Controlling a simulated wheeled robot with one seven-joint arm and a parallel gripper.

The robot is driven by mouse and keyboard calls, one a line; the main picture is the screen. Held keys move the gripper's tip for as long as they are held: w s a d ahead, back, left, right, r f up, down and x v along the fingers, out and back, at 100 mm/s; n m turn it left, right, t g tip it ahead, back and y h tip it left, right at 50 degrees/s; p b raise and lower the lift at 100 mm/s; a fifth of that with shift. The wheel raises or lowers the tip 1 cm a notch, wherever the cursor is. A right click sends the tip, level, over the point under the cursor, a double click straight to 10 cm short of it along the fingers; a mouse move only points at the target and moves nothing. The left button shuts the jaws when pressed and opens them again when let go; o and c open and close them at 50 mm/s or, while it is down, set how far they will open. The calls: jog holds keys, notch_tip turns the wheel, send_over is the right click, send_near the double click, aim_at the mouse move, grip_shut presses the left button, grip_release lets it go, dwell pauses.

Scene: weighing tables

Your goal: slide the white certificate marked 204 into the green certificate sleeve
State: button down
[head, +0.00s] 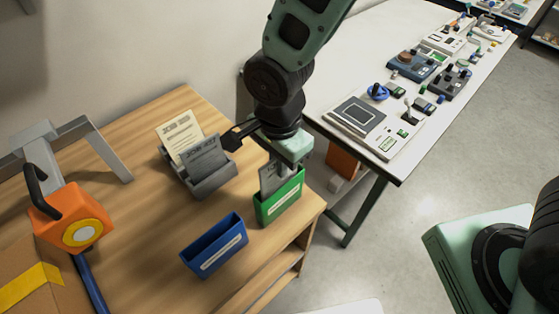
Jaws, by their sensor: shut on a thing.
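The green certificate sleeve (279,203) stands upright near the right edge of the wooden table. A pale, greyish-looking card (267,179), apparently the certificate 204, stands upright with its lower part hidden behind the sleeve's front wall. Its marking is only partly visible. My gripper (284,171) is directly above the sleeve, pointing down, and is shut on the card at its right part. The hand hides the card's upper right. How deep the card sits, and whether it touches the sleeve's floor, I cannot tell.
A grey holder (209,186) left of the sleeve bears a cream sheet (181,136) and a grey card marked JOB 407 (203,156). A blue sleeve (214,246) stands in front. An orange device (70,216) and cardboard box (30,282) are at left. A white table (325,75) with instruments stands behind.

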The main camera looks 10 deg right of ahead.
jog(key=shift+f+b, duration=1.4)
jog(key=shift+f, duration=0.35)
jog(key=c, duration=1.5)
grip_release()
notch_tip(320, 180, up, 18)
jog(key=shift+f+b, duration=0.25)
jog(key=shift+b, duration=0.7)
jog(key=s+d+f+n, duration=0.2)
jog(key=s+n, duration=0.1)
jog(key=n, duration=0.3)
jog(key=s+d+f+n, duration=0.2)
jog(key=s+d+n, duration=0.1)
jog(key=n, duration=0.3)
jog(key=s+d+f+n, duration=0.2)
jog(key=s+d+n, duration=0.1)
jog(key=s+n, duration=0.2)
jog(key=shift+s+d+f+n+y, duration=0.1)
jog(key=shift+f+n+y, duration=0.05)
jog(key=shift+n, duration=0.35)
jog(key=shift+s+f+n+y, duration=0.1)
jog(key=shift+n+y, duration=0.05)
jog(key=shift+n, duration=0.35)
